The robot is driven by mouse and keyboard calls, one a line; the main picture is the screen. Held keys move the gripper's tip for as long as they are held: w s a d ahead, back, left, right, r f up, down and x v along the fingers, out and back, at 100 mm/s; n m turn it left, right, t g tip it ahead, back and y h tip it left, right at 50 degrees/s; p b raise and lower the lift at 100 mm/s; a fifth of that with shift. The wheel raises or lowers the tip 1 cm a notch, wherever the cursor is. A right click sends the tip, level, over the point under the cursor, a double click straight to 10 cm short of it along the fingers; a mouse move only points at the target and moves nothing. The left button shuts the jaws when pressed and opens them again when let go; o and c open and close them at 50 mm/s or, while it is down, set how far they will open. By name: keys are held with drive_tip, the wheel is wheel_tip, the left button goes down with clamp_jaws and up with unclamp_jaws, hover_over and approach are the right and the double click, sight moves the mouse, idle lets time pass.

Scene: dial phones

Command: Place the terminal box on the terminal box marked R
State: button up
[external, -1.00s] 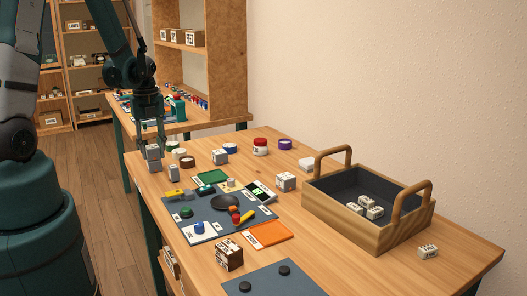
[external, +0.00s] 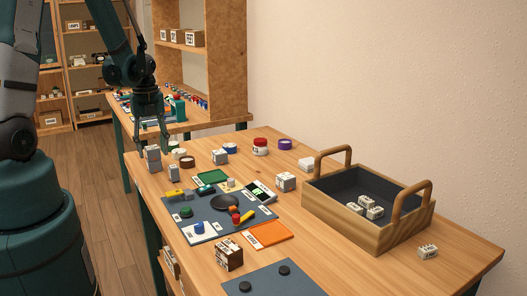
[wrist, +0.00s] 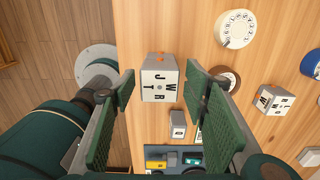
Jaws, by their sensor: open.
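In the external view, a grey-white terminal box (external: 152,153) rests on top of another box (external: 154,167) at the table's far left edge. My gripper (external: 153,148) is open just above the stack, its fingers spread to either side. In the wrist view, the upper box (wrist: 159,84) lies between the open fingertips of my gripper (wrist: 157,88), clear of both. Letters including J, T, W and R show on its top face, with small orange parts at one edge. The lower box is mostly hidden beneath it there, and its marking cannot be read.
Lettered boxes (external: 219,157) and (external: 285,182) stand to the right, with a brown box (external: 229,256) in front. A white dial (wrist: 236,29) and round lids lie near the stack. A wooden crate (external: 390,235) with several blocks stands at right.

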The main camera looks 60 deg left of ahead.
sight(152, 148)
wheel_tip(152, 148, up, 11)
drive_tip(key=p, duration=0.1)
drive_tip(key=shift+r, duration=0.2)
idle(0.5)
drive_tip(key=shift+d, duration=0.1)
idle(0.7)
drive_tip(key=d+r+n+t, duration=0.2)
drive_tip(key=d+r+n, duration=0.4)
drive_tip(key=d, duration=0.6)
drive_tip(key=d+r+n+t, duration=0.2)
drive_tip(key=d+r+n, duration=0.4)
drive_tip(key=d, duration=0.6)
drive_tip(key=d+r+n+t, duration=0.3)
drive_tip(key=d+r+n, duration=0.3)
drive_tip(key=d, duration=0.6)
drive_tip(key=shift+w, duration=0.4)
